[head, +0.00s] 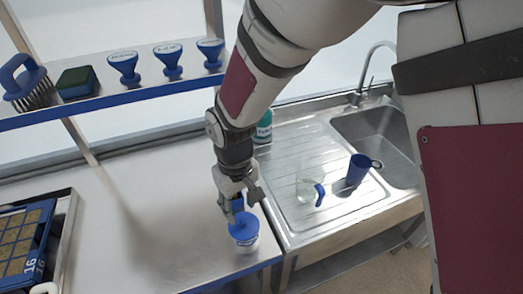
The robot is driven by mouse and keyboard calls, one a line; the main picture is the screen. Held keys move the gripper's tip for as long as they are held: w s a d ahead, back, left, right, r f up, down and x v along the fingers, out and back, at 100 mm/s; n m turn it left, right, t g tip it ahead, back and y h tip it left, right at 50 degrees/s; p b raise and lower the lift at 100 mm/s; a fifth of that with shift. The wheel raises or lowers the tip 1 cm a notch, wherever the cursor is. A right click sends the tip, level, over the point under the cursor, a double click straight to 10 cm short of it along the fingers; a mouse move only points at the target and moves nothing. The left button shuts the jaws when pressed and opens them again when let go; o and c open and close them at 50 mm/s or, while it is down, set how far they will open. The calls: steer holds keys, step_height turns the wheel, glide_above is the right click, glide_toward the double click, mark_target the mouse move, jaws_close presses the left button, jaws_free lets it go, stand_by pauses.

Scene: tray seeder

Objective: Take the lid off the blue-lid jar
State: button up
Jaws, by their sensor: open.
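The blue-lid jar (245,239) stands upright near the front right corner of the bench, beside the sink unit. It has a pale body with a label and a blue lid (241,225) on top. My gripper (238,211) points down just above the lid, with its fingers open. Something blue shows between the fingers, probably a knob of the lid. The fingers partly hide the lid, so I cannot tell whether they touch it.
A steel sink (378,135) with a drainer lies to the right, holding a blue mug (358,169) and a clear jug (308,190) with a blue handle. A green bottle (264,127) stands behind my arm. A seed tray (22,235) lies left.

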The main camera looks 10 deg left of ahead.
mark_target(243, 220)
steer(key=f, duration=0.3)
steer(key=f+p, duration=0.1)
steer(key=f, duration=0.1)
steer(key=shift+d, duration=0.3)
steer(key=shift+f, duration=0.65)
jaws_close()
